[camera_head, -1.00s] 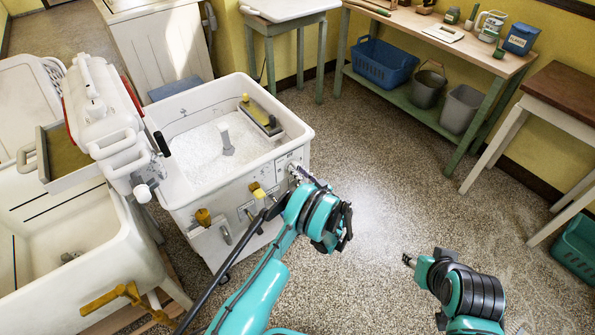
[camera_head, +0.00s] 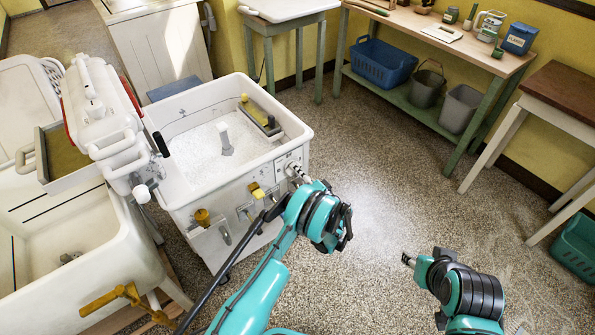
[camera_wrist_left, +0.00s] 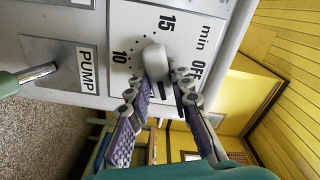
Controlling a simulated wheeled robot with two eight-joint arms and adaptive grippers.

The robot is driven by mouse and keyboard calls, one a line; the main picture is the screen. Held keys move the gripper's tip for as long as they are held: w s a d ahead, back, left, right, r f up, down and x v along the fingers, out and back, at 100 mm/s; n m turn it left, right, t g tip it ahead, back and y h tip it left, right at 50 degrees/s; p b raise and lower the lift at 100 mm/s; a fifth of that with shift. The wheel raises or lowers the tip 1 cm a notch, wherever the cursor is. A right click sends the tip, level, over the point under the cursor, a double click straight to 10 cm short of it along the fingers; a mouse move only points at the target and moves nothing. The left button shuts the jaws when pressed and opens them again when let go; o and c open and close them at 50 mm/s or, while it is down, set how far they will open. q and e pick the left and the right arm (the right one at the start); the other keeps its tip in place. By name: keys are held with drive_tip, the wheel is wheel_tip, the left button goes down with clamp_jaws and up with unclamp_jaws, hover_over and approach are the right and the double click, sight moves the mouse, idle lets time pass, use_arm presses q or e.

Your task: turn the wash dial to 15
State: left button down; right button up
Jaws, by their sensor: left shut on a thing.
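The white wash tub (camera_head: 178,205) stands at centre left in the head view, with the wash dial's panel on its right front corner. In the left wrist view, the dial plate (camera_wrist_left: 133,35) reads 10, 15, OFF and min. The pale grey wash dial knob (camera_wrist_left: 156,62) sits between the two fingers of my left gripper (camera_wrist_left: 163,84), which is shut on it. The head view shows my left gripper (camera_head: 300,174) at the panel. The knob's exact setting is hard to tell. My right gripper (camera_head: 408,260) hangs over bare floor, too small to read.
A PUMP label (camera_wrist_left: 86,69) and a lever (camera_wrist_left: 35,74) are beside the dial. The wringer (camera_head: 100,105) and a second tub (camera_head: 130,245) stand left. A workbench (camera_head: 470,50) is at the back right. The speckled floor (camera_head: 375,150) right of the washer is clear.

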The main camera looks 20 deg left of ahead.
use_arm(q)
drive_tip(key=n, duration=2.2)
drive_tip(key=s+n, duration=0.1)
drive_tip(key=n, duration=1)
drive_tip(key=shift+a+f, duration=0.2)
drive_tip(key=shift+a, duration=0.15)
idle(0.5)
drive_tip(key=c, duration=1.4)
unclamp_jaws()
drive_tip(key=shift+o, duration=0.2)
